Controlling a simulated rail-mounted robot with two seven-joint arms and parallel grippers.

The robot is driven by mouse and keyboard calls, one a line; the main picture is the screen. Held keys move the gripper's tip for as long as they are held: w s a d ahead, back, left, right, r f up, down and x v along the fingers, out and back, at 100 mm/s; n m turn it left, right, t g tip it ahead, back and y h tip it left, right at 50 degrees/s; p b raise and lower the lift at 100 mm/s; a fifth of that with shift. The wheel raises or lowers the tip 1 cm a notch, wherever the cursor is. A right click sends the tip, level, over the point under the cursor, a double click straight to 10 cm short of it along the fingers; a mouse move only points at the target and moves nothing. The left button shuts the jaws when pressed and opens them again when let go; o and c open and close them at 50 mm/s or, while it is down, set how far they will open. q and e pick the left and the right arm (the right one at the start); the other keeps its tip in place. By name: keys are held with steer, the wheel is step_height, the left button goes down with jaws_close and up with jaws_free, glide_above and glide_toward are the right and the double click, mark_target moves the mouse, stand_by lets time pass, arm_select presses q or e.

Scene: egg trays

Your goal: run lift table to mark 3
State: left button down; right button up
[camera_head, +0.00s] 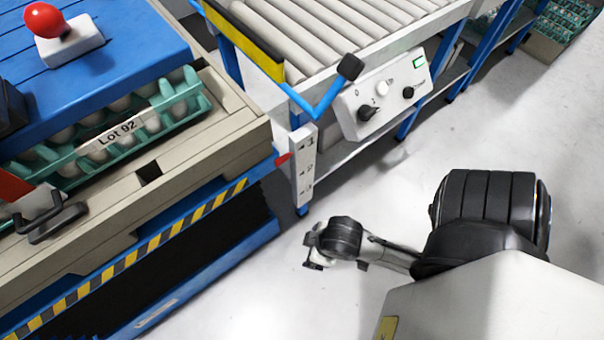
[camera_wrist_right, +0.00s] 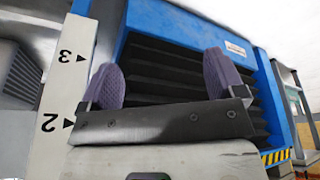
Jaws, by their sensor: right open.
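The blue lift table (camera_head: 208,224) stands at the left with a yellow-black striped edge and dark bellows below; its bellows (camera_wrist_right: 170,70) also show in the right wrist view. A white scale (camera_head: 304,175) with marks 1, 2 and 3 from top to bottom stands at the table's corner. A red pointer (camera_head: 282,160) is beside its upper half; I cannot tell its exact reading. The scale (camera_wrist_right: 62,90) shows upside down in the wrist view. My right gripper (camera_head: 313,251) is open and empty (camera_wrist_right: 164,82), low in front of the table. My left gripper is out of view.
A panel with knobs (camera_head: 383,95) and a blue lever (camera_head: 325,98) are on the roller conveyor (camera_head: 310,25). A crate (camera_head: 185,165) holds egg trays marked Lot 92.

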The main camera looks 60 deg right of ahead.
steer(key=shift+a, duration=0.1)
jaws_close()
stand_by(0.6)
stand_by(0.7)
